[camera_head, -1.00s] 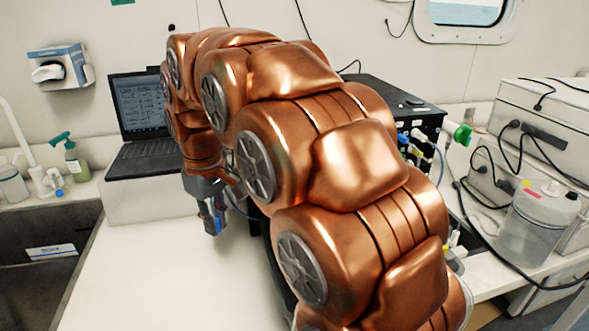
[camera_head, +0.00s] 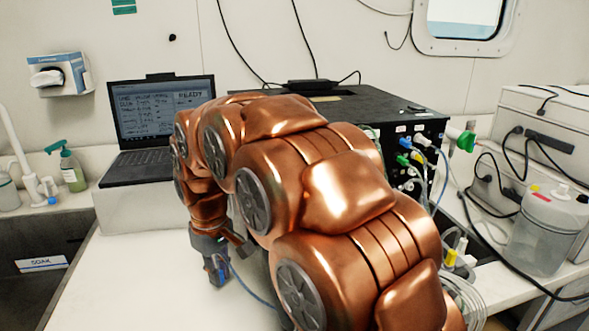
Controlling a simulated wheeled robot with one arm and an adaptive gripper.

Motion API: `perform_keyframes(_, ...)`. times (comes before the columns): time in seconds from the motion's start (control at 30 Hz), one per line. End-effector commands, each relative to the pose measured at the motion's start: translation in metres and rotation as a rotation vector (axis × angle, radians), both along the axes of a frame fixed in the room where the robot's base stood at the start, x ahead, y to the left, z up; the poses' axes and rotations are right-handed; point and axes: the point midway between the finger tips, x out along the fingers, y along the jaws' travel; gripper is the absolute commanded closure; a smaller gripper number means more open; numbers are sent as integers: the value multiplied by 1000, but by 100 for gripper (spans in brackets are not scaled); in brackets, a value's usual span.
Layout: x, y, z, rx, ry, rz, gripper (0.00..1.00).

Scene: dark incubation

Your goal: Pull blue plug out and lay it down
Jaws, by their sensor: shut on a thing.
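My gripper (camera_head: 216,270) points down low over the white bench, left of my copper arm. It is shut on the blue plug (camera_head: 222,266), of which only a small blue part shows between the fingers. A blue cable (camera_head: 250,292) runs from the gripper to the right and passes behind my arm. I cannot tell whether the plug touches the bench. The black box (camera_head: 425,130) at the back carries several coloured connectors on its front; my arm hides part of that front.
A laptop (camera_head: 160,112) stands on a white block (camera_head: 140,205) behind the gripper. A sink (camera_head: 40,270) lies at the left. White bench top (camera_head: 130,290) is clear left of the gripper. A clear container (camera_head: 545,235) and black cables are at the right.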

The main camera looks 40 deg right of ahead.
Motion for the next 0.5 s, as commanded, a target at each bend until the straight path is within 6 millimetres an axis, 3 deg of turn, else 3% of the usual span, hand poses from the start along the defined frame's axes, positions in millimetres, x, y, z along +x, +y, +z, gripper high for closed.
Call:
perform_keyframes(0.47, 0, 0, -10, 0, -1, 0, 100)
perform_keyframes(0.5, 0, 0, -10, 0, -1, 0, 83)
